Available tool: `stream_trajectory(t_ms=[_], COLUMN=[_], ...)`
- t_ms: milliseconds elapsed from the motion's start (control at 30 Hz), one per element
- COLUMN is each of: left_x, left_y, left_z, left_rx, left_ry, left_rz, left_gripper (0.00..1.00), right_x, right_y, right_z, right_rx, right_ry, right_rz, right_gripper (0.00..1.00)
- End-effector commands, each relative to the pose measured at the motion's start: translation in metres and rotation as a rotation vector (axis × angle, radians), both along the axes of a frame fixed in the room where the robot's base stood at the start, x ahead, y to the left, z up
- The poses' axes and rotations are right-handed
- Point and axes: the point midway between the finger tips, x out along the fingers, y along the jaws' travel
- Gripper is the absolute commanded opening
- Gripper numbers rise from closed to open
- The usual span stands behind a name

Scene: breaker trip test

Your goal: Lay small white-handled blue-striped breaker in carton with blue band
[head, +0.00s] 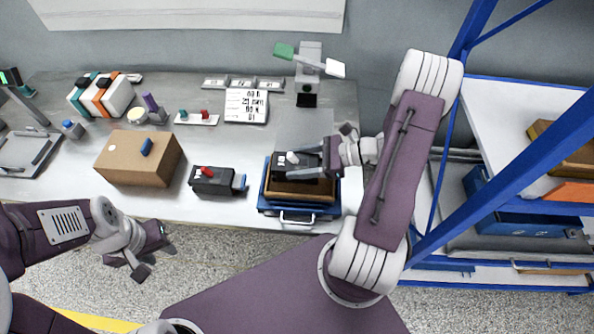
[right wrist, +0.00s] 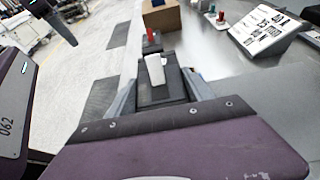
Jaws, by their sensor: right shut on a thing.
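The dark breaker with a white handle (head: 292,158) is between the jaws of my right gripper (head: 312,162), which is shut on it. It also shows in the right wrist view (right wrist: 156,72), handle up. I cannot make out its blue stripe. It is above a blue-edged open box with a brown inside (head: 300,190); I cannot tell whether it touches. My left gripper (head: 145,262) is open and empty before the table's front edge.
A dark breaker with a red handle and blue end (head: 212,181) lies between the carton and the blue-edged box. A lettered card (head: 246,105) and a grey stand with a green-and-white lever (head: 308,70) are behind. A blue-framed shelf (head: 500,175) stands right.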

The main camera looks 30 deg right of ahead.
Motion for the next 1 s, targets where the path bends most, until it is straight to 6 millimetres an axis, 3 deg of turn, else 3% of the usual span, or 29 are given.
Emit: stream_trajectory(t_ms=[167, 433, 833, 867, 900, 1000], left_x=[0.0, 0.0, 0.0, 0.0, 0.0, 0.0], left_y=[0.0, 0.0, 0.0, 0.0, 0.0, 0.0], left_z=[0.0, -0.004, -0.008, -0.006, -0.006, -0.006], left_rx=[0.0, 0.0, 0.0, 0.0, 0.0, 0.0], left_ry=[0.0, 0.0, 0.0, 0.0, 0.0, 0.0], left_rz=[0.0, 0.0, 0.0, 0.0, 0.0, 0.0], left_gripper=[0.36, 0.36, 0.36, 0.36, 0.36, 0.36], right_x=[0.004, 0.003, 0.003, 0.003, 0.003, 0.003], right_y=[0.002, 0.002, 0.002, 0.001, 0.001, 0.001], right_z=[-0.002, -0.04, -0.046, -0.046, -0.045, -0.045], right_rx=[0.0, 0.004, 0.002, 0.0, 0.0, 0.0], right_ry=[-0.001, 0.0, -0.001, 0.0, 0.0, 0.0], right_rz=[0.0, 0.0, 0.0, 0.0, 0.0, 0.0], right_gripper=[0.0, 0.0, 0.0, 0.68, 0.79, 0.82])
